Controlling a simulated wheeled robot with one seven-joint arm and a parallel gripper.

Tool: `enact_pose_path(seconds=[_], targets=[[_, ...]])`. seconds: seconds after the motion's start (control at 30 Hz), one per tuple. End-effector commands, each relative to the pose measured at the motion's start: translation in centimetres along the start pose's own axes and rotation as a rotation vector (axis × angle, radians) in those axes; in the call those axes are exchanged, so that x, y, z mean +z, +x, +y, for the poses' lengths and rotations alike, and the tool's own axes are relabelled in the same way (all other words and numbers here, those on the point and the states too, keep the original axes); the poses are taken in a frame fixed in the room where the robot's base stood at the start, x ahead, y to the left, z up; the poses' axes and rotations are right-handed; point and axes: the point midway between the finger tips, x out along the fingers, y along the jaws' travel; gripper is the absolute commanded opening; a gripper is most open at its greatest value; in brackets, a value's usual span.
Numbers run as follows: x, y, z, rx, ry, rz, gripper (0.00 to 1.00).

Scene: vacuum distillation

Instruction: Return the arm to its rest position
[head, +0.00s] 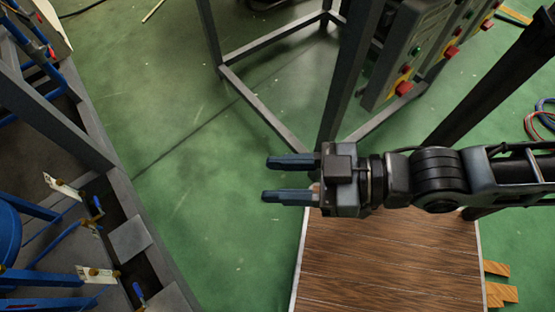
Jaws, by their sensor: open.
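My gripper (277,179) is in the middle of the head view, pointing left. Its two dark blue-grey fingers are apart, with nothing between them. My arm (437,178) reaches in from the right edge, roughly level across the picture. The gripper body overlaps the far edge of a brown wooden-plank surface (390,262) in the picture, and the fingers show against the green floor (190,150). The arm's height above these surfaces cannot be told.
A grey metal frame (265,107) stands behind the gripper, with control boxes (405,60) bearing red and green buttons. At left is a grey frame (60,115) with blue pipes and tagged valves (100,274). Open green floor lies between. Coloured cables (540,122) lie far right.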

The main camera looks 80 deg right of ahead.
Motion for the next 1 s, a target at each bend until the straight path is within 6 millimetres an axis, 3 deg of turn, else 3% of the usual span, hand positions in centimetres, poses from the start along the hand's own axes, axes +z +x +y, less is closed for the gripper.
enact_pose_path(seconds=[0.1, 0.2, 0.57, 0.87, 1.0], targets=[[-0.8, -2.4, 0.7, 0.058, 0.016, -0.023, 0.44], [-1.2, -3.3, 0.9, 0.080, 0.023, -0.030, 0.44], [-1.4, -3.6, 0.9, 0.086, 0.026, -0.032, 0.44], [-5.4, -4.5, 1.0, 0.086, 0.025, -0.032, 0.44], [-5.6, -4.6, 1.0, 0.086, 0.025, -0.032, 0.44]])
